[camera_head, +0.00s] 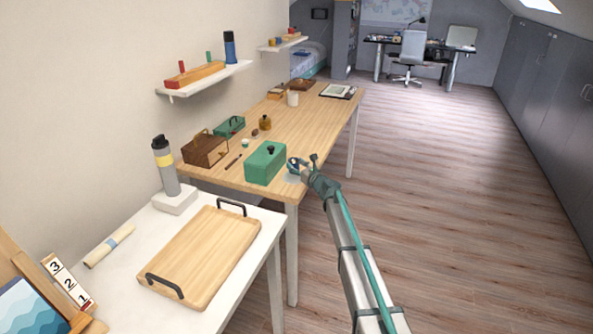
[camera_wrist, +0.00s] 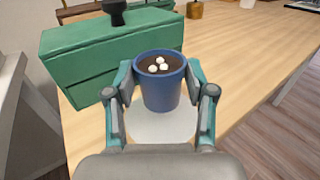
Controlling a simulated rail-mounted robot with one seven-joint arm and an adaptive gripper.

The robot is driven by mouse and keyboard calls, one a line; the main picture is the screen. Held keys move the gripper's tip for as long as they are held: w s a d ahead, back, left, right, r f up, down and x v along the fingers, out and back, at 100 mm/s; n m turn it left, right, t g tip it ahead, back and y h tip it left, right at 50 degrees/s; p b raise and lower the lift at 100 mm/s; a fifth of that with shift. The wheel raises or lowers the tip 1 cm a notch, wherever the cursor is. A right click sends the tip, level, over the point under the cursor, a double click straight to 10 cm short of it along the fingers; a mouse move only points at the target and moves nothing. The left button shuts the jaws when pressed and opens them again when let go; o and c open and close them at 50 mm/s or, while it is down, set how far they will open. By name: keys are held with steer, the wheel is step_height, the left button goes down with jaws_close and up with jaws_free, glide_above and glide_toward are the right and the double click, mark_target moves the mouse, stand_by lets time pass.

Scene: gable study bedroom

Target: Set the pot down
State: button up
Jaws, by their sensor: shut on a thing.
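The pot is a small blue cup (camera_wrist: 161,90) with dark contents and a few white balls on top. In the wrist view it stands upright between the two fingers of my gripper (camera_wrist: 161,100), which is shut on it. A pale round disc (camera_wrist: 150,125) shows on the table under and in front of the pot. I cannot tell whether the pot's base touches it. In the head view my gripper (camera_head: 303,167) is at the near right edge of the wooden table (camera_head: 310,120), and the pot (camera_head: 293,164) shows small beside the green box.
A green box (camera_head: 266,163) with a dark knob stands just left of the pot. Brown (camera_head: 205,149) and green cases stand behind. A white table (camera_head: 150,240) with a wooden tray (camera_head: 205,252) is nearer. The wooden table's right side is mostly clear.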

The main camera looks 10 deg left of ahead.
steer(key=shift+f+p, duration=0.35)
steer(key=shift+f, duration=1)
steer(key=shift+f, duration=0.15)
steer(key=o, duration=1.3)
